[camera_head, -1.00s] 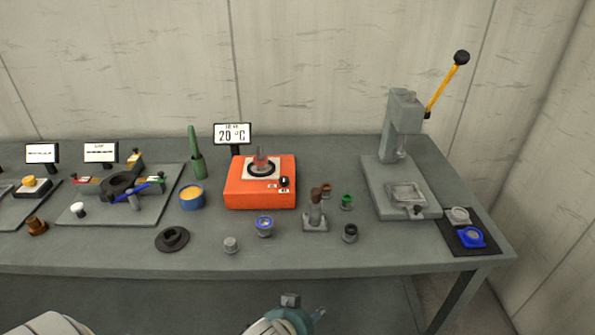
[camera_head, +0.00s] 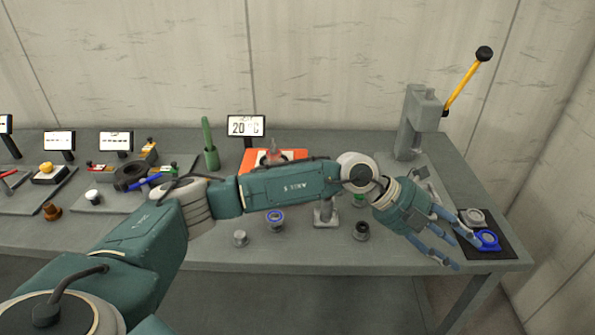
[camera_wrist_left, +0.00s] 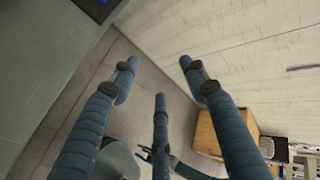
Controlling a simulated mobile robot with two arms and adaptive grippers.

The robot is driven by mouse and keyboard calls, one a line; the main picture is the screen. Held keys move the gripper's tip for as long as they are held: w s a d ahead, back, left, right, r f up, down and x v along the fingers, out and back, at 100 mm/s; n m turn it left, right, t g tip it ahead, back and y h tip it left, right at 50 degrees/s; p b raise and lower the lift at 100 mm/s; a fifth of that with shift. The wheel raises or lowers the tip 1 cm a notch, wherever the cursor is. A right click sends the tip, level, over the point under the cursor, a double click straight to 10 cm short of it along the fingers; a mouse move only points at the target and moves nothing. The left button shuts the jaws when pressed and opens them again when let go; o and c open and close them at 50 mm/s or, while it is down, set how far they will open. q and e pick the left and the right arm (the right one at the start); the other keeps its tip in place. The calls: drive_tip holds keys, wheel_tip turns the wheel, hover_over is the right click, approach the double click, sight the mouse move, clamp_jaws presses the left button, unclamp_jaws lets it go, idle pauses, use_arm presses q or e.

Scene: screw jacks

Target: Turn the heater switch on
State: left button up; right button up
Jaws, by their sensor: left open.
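The orange heater box (camera_head: 297,154) stands at the middle back of the table, mostly hidden behind my left arm in the head view. Its switch is hidden by the arm. A display (camera_head: 246,125) behind it reads 20 °C. My left gripper (camera_head: 462,252) is at the right end of the table, well to the right of the heater, close to the black mat with the blue ring. Its fingers are spread and empty; they also show in the left wrist view (camera_wrist_left: 158,85). My right gripper is in neither view.
A grey press (camera_head: 411,130) with a yellow lever stands at the back right. A black mat (camera_head: 503,250) holds a grey ring and a blue ring (camera_head: 487,239). Small parts, such as the blue-rimmed cup (camera_head: 275,220), stand in front of the heater. A wall (camera_head: 555,170) bounds the right.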

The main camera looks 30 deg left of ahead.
use_arm(q)
drive_tip(key=w+a+n+y, duration=0.1)
drive_tip(key=w+a+y, duration=0.15)
drive_tip(key=a, duration=0.75)
drive_tip(key=w+a+n+y, duration=0.15)
drive_tip(key=a+y, duration=0.25)
drive_tip(key=a, duration=0.5)
drive_tip(key=w+a+n+y, duration=0.1)
drive_tip(key=w+a+y, duration=0.25)
drive_tip(key=a, duration=0.65)
drive_tip(key=s+a+r+n+y, duration=0.1)
drive_tip(key=a+r+y, duration=0.1)
drive_tip(key=a, duration=0.4)
drive_tip(key=s+a+r+n+y, duration=0.1)
drive_tip(key=a+r+y, duration=0.15)
drive_tip(key=a, duration=0.45)
drive_tip(key=shift+h, duration=0.25)
drive_tip(key=p+x, duration=0.3)
drive_tip(key=x, duration=0.7)
drive_tip(key=shift+w+d+f, duration=0.1)
drive_tip(key=shift+w+f, duration=0.1)
drive_tip(key=shift+f, duration=0.1)
drive_tip(key=c, duration=1.1)
drive_tip(key=shift+r, duration=0.1)
